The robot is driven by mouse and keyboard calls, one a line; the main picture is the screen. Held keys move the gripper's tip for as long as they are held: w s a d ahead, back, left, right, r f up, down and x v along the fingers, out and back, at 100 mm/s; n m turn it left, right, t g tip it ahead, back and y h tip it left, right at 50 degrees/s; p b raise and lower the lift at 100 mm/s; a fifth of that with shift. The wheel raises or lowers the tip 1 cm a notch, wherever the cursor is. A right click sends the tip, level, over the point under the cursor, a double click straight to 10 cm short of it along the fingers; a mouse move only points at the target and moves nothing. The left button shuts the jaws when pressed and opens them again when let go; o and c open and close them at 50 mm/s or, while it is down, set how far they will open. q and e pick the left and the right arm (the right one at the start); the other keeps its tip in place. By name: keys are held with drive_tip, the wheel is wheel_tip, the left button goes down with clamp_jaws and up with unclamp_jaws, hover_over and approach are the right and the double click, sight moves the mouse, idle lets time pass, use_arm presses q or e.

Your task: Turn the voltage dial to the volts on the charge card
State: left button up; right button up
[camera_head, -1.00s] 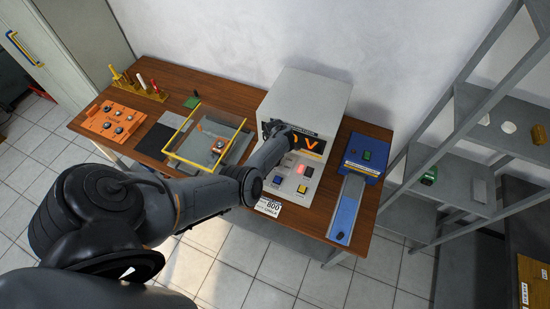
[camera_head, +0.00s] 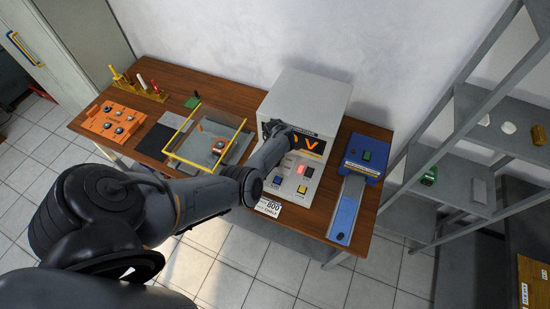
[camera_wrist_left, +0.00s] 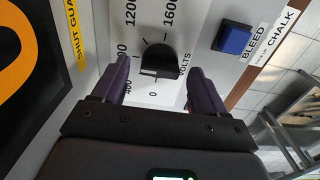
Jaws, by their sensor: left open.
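The black voltage dial (camera_wrist_left: 158,60) sits on the grey panel in the left wrist view, with a scale from 0 to 1600 marked VOLTS. My left gripper (camera_wrist_left: 158,88) is open, with one dark finger on each side of the dial in that view; contact is not visible. In the head view my left gripper (camera_head: 273,129) is at the front of the grey power unit (camera_head: 306,98) and covers the dial. The charge card (camera_head: 268,207) lies at the table's front edge; its number looks like 800, though small. My right gripper is not in view.
An orange display (camera_head: 312,146) is partly covered. A lit red button (camera_head: 303,170) and a blue BLEED button (camera_wrist_left: 233,38) are nearby on the unit. A yellow-framed clear guard (camera_head: 208,137) stands left, a blue track (camera_head: 345,215) right. Grey shelves (camera_head: 455,180) stand further right.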

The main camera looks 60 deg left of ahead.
use_arm(q)
wheel_tip(320, 180, up, 10)
drive_tip(key=p, duration=0.3)
drive_tip(key=shift+r, duration=0.15)
idle(0.3)
